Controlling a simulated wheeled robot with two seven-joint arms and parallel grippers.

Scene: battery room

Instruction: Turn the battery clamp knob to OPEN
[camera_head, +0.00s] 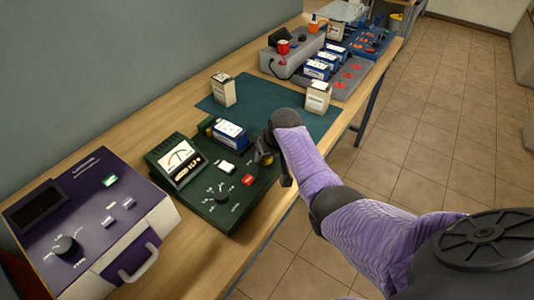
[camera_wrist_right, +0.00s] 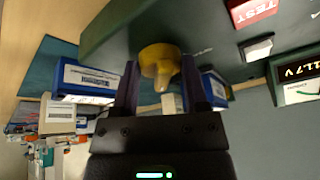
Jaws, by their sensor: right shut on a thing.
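The green battery tester (camera_head: 190,210) stands on the bench, with a meter, a black dial knob, a red button and a blue-and-white battery (camera_head: 231,133) at its far edge. The yellow clamp knob (camera_wrist_right: 162,62) shows in the right wrist view on the tester's green surface, with a raised grip bar. My right gripper (camera_head: 263,157) is at the tester's right edge. In its wrist view, the two dark fingers (camera_wrist_right: 163,92) are on either side of the knob's bar, shut on it. In the head view the knob is mostly hidden by the gripper. My left gripper is out of view.
A purple device (camera_head: 90,215) with a handle stands at the front left. Two pale boxes (camera_head: 223,90) (camera_head: 318,97) stand on the dark green mat (camera_head: 262,100). Several blue batteries sit in a grey charger (camera_head: 350,78) farther back. Tiled floor lies right of the bench.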

